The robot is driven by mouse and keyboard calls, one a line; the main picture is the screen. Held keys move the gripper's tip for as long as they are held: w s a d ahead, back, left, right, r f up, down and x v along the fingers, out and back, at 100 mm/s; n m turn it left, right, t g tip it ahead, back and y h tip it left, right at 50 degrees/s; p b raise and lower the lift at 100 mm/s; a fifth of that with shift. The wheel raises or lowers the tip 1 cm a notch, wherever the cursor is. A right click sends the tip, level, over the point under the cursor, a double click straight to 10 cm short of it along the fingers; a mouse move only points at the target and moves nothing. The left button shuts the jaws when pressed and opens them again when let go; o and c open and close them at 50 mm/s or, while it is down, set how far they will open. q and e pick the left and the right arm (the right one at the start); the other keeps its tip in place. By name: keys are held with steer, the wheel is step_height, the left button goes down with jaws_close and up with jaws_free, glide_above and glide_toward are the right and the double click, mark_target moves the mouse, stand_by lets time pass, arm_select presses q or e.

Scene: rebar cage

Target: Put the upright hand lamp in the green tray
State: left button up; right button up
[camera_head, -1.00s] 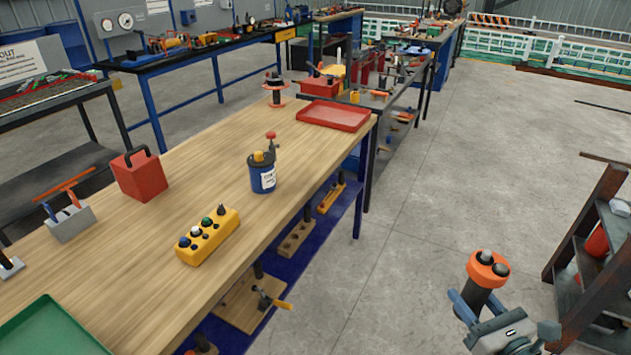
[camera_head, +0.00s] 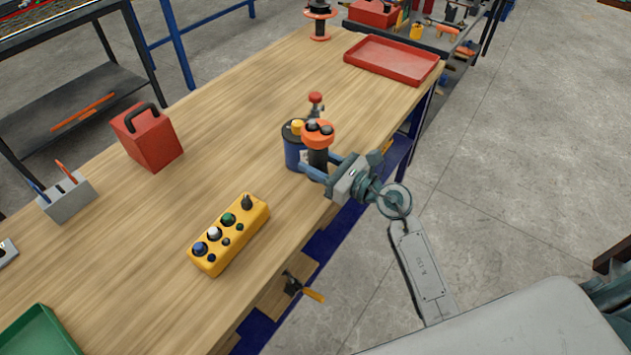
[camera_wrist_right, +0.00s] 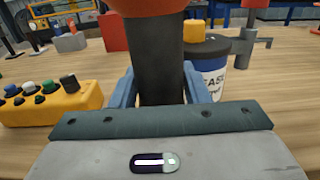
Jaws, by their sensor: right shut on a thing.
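The hand lamp (camera_head: 318,158) has a dark cylinder body and an orange top with dark knobs. It is upright in my right gripper (camera_head: 322,172), which is shut on its body. In the right wrist view the dark body (camera_wrist_right: 163,65) stands between the blue fingers, with its top cut off. In the head view it is by the table's right edge, in front of and partly hiding a blue pot; its clearance above the table is unclear. The green tray (camera_head: 40,338) is at the table's lower left, partly cut off, its visible part empty. My left gripper is not in view.
The blue pot (camera_head: 292,152) is close beside the lamp. A yellow button box (camera_head: 232,240) lies between the lamp and the green tray. A red box (camera_head: 150,140), a grey pen holder (camera_head: 68,200) and a red tray (camera_head: 392,62) stand elsewhere on the table (camera_head: 230,110).

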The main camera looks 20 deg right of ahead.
steer(key=f, duration=0.3)
steer(key=shift+s, duration=0.2)
step_height(320, 180, down, 2)
steer(key=shift+w+d+f, duration=0.1)
steer(key=shift+w+f, duration=0.05)
steer(key=shift+f, duration=0.35)
steer(key=shift+f+b, duration=0.15)
steer(key=shift+b, duration=0.2)
steer(key=o, duration=1)
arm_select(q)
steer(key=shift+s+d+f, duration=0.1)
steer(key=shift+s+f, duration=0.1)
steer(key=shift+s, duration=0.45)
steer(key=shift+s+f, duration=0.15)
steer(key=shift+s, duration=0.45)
arm_select(e)
steer(key=shift+o, duration=0.9)
